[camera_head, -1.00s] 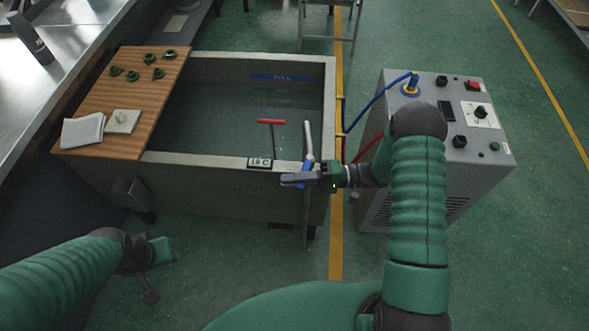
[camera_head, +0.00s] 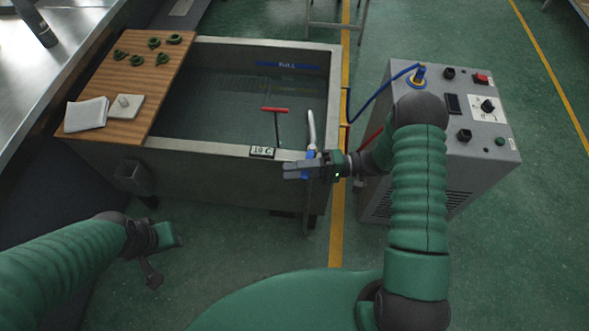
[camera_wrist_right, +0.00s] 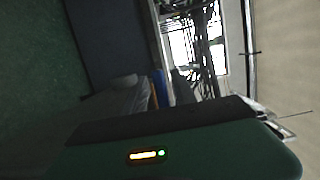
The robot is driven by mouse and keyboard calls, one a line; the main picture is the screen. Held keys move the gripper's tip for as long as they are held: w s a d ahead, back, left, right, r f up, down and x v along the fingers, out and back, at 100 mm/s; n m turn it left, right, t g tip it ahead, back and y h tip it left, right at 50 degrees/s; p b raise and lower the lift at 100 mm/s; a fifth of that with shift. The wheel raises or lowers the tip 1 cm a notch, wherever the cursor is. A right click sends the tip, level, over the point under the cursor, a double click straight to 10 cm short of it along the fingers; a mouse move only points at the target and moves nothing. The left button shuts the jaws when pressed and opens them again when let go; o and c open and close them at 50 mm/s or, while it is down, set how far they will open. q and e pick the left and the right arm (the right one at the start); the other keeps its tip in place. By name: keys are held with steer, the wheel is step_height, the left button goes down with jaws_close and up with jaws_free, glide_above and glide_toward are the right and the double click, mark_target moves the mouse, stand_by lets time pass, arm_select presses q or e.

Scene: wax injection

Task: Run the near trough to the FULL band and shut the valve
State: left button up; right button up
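The near trough (camera_head: 205,148) is a grey tank holding water, with a blue band marked FULL (camera_head: 287,65) on its inner far wall. The water's far edge lies just below the band. A metal spout (camera_head: 311,128) stands at the front right rim, with a blue valve lever (camera_head: 307,154) by it. My right gripper (camera_head: 298,171) is at the lever, its grey fingers overlapping it; whether they touch or grip it is unclear. My left gripper (camera_head: 166,250) is low, in front of the trough, away from it; its finger opening is unclear. The right wrist view is dark and shows no clear fingers.
A red T-handle (camera_head: 274,109) stands up from the water. A small display (camera_head: 262,152) sits on the front rim. A grey control cabinet (camera_head: 480,155) stands right, with a blue hose (camera_head: 378,97).

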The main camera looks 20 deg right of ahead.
steer(key=shift+r, duration=0.1)
steer(key=b+v, duration=0.1)
steer(key=v, duration=1.6)
steer(key=shift+w, duration=0.1)
stand_by(6.1)
